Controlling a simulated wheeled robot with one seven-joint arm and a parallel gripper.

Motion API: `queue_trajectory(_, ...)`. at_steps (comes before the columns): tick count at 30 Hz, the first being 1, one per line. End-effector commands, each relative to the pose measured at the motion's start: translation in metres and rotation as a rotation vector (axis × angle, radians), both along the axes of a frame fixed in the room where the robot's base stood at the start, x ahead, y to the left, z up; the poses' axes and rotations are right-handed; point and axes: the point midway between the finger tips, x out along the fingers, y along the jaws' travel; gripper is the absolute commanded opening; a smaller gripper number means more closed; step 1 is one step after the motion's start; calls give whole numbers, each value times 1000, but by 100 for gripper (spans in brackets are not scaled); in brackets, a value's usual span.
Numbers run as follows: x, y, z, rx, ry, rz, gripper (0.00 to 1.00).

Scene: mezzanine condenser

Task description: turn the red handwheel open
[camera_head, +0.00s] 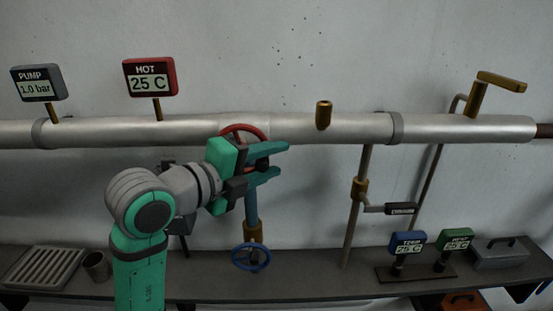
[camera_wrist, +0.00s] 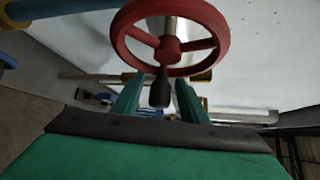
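The red handwheel (camera_head: 243,127) sits at the pipe in the middle of the head view, its lower part hidden behind my gripper (camera_head: 283,160). In the wrist view the red handwheel (camera_wrist: 168,48) shows its rim, spokes and hub at the top. A dark handle knob (camera_wrist: 160,92) on the wheel points towards the wrist camera. It appears between the two green fingers of my gripper (camera_wrist: 158,84). The fingers are apart, with a gap visible on both sides of the knob. I cannot tell whether the knob lies fully within their reach.
A blue handwheel (camera_head: 251,257) is lower down, above the shelf (camera_head: 310,285). A grate (camera_head: 45,267) and cup (camera_head: 97,266) stand left. The silver pipe (camera_head: 440,128) crosses the wall.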

Motion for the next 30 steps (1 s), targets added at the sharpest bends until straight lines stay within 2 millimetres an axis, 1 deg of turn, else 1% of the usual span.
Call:
queue_trajectory(3,7,-7,-2,0,2,-1,39)
queue_trajectory(6,10,-10,-3,1,1,-1,39)
queue_trajectory(14,11,-10,-3,0,0,0,39)
queue_trajectory(15,11,-10,-3,0,0,0,34)
queue_trajectory(16,11,-10,-3,0,0,0,27)
queue_trajectory(19,11,-10,-3,-1,1,0,3)
queue_trajectory(20,11,-10,-3,-1,0,1,0)
queue_trajectory(30,11,-10,-1,-35,1,1,0)
